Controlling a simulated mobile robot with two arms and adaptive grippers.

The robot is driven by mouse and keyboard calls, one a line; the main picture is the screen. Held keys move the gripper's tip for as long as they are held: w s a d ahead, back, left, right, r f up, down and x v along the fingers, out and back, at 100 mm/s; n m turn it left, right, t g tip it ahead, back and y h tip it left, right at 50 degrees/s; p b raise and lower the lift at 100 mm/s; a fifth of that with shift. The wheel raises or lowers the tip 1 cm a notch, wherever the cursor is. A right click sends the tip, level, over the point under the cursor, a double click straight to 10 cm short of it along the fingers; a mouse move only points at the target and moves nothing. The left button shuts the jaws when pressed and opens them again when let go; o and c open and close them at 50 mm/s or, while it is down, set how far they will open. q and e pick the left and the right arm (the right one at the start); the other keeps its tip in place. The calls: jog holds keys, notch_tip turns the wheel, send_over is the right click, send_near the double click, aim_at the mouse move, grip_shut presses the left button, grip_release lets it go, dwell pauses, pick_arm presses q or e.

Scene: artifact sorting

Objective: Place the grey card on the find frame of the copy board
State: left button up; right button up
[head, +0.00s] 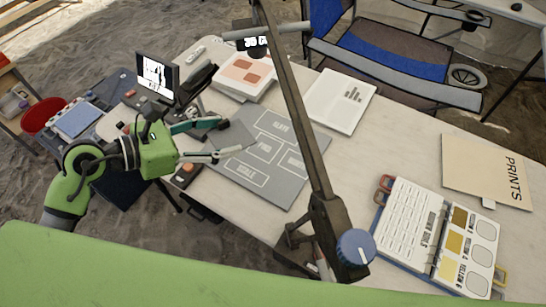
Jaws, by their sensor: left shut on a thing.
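The copy board (268,186) is a grey board lying on the table, with several white-outlined, labelled frames. The find frame (264,147) is in its middle, with the scale frame (246,173) below it. My left gripper (236,138) reaches in from the left over the board's left edge. It is shut on the grey card (233,138), a plain darker grey piece between its fingers. The card is just left of the find frame, over the board's upper left part. I cannot tell whether it touches the board. My right gripper is not in view.
A copy stand's slanted post (297,104) with a blue knob (356,248) crosses the board's right side. A white sheet (341,101) lies behind, a colour chart binder (409,220) and a prints folder (487,172) to the right. The table between is clear.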

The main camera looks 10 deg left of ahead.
pick_arm(q)
notch_tip(320, 180, down, 9)
jog(key=w+b, duration=0.1)
jog(key=b, duration=0.3)
send_over(258, 151)
jog(key=s, duration=0.1)
jog(key=shift+n+t+y, duration=0.3)
jog(key=shift+t, duration=0.1)
notch_tip(258, 151, down, 10)
jog(key=shift+a+r, duration=0.15)
jog(key=shift+r, duration=0.05)
jog(key=shift+w+f, duration=0.4)
jog(key=shift+f, duration=0.1)
jog(key=shift+d+f, duration=0.2)
jog(key=shift+f, duration=1)
jog(key=shift+a+f, duration=0.1)
jog(key=shift+f, duration=0.25)
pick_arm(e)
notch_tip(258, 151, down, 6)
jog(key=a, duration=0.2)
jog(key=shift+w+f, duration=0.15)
